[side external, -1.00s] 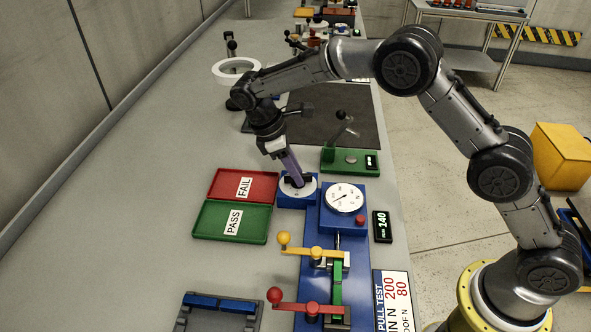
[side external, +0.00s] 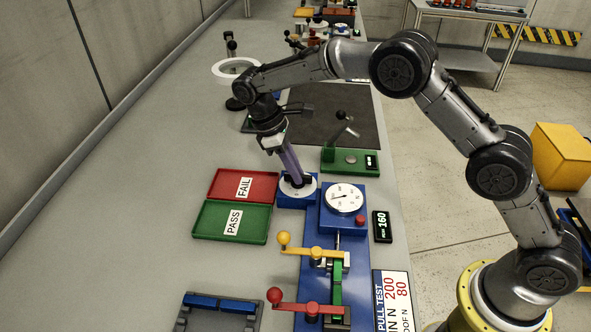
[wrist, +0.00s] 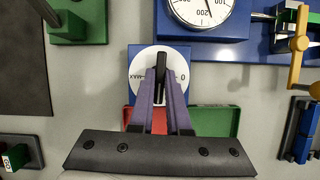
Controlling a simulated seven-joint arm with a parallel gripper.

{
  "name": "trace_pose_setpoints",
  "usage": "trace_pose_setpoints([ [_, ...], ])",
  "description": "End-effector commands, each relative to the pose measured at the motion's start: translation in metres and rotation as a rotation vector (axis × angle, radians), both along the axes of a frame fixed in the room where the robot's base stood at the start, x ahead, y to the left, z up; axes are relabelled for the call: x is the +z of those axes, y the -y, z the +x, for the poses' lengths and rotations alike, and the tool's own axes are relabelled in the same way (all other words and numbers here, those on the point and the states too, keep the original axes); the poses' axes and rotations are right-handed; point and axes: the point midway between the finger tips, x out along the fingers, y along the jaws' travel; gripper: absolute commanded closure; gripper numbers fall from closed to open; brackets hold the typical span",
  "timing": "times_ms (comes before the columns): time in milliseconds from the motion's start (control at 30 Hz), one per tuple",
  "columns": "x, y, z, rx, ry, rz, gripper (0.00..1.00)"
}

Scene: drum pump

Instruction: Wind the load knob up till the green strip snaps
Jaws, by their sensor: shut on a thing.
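My gripper (wrist: 160,82) is shut on the black grip of the load knob, which sits on a white dial (side external: 309,190) on the blue rig. In the wrist view the dial (wrist: 139,70) shows "0" and "MAX". The green strip (side external: 337,285) lies along the rig between the yellow-handled clamp (side external: 316,253) and the red-handled clamp (side external: 311,308). It looks whole, though the clamps cover parts of it. The round gauge (side external: 344,198) has a black needle, and it also shows in the wrist view (wrist: 205,8). The black display (side external: 382,227) reads 160.
A red FAIL tray (side external: 226,184) and a green PASS tray (side external: 215,222) lie left of the rig. A PULL TEST card (side external: 393,300) lies at the right edge. A green lever fixture (side external: 340,162) stands behind the gauge. A grey rack (side external: 205,318) is in front.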

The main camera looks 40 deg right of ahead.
Motion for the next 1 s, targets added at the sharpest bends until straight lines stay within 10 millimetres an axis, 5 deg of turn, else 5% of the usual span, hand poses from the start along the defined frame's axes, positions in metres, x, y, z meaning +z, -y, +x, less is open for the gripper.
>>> trace_pose_setpoints([
  [500,0.0013,0.0012,0.0019,-0.316,0.003,0.002,1.0],
  [1000,0.0014,0.0014,0.002,-0.371,0.005,0.002,1.0],
])
